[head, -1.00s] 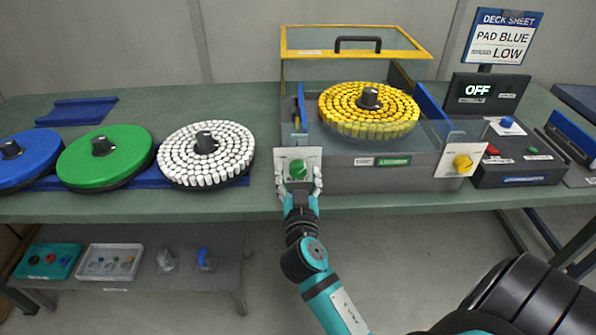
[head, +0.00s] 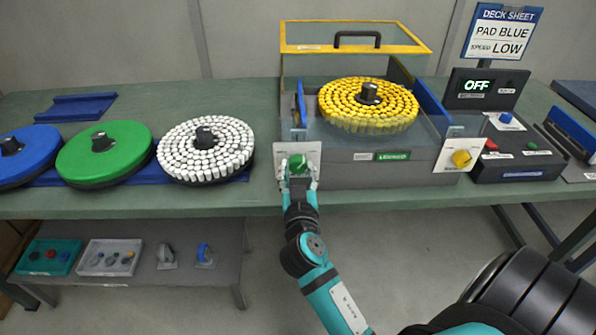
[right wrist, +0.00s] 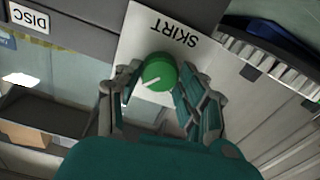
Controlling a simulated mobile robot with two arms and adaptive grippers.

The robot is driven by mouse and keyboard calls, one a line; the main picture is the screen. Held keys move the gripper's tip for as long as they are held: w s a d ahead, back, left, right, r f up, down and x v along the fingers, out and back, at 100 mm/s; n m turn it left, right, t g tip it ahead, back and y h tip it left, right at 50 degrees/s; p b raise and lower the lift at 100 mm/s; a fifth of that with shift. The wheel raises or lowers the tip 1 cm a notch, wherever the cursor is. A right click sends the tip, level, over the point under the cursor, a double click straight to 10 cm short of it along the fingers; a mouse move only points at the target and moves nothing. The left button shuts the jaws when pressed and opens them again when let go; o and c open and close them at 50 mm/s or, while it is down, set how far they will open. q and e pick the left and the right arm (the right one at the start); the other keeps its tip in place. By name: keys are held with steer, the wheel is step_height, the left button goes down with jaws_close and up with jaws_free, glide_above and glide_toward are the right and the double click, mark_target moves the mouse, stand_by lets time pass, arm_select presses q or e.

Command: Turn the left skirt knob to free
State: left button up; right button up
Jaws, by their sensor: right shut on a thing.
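The left skirt knob (head: 298,163) is green and round, on a white plate at the left front of the grey machine (head: 345,174). In the right wrist view the knob (right wrist: 160,72) has a white pointer line, and the plate reads SKIRT. My right gripper (head: 298,180) is shut on the knob, a finger on each side of it; these fingers also show in the right wrist view (right wrist: 160,90). A yellow knob (head: 461,158) sits on a tilted white plate at the machine's right front. My left gripper is not in view.
A yellow-pegged disc (head: 368,105) sits in the machine under a raised yellow-framed lid (head: 356,48). White (head: 206,150), green (head: 104,152) and blue (head: 25,155) discs stand to the left. The display (head: 485,88) reads OFF. A low shelf (head: 220,270) holds trays.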

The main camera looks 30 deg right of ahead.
steer(key=n, duration=0.4)
steer(key=shift+r+p, duration=0.1)
steer(key=shift+p, duration=0.2)
steer(key=n+p, duration=0.1)
steer(key=n, duration=0.2)
steer(key=shift+n, duration=0.4)
steer(key=n+p, duration=0.1)
steer(key=n, duration=0.3)
steer(key=shift+r, duration=0.1)
steer(key=n+p, duration=0.1)
steer(key=n, duration=0.3)
steer(key=shift+n+p, duration=0.3)
steer(key=shift+p, duration=0.1)
steer(key=o, duration=1.2)
steer(key=shift+w, duration=0.1)
steer(key=shift+f, duration=0.2)
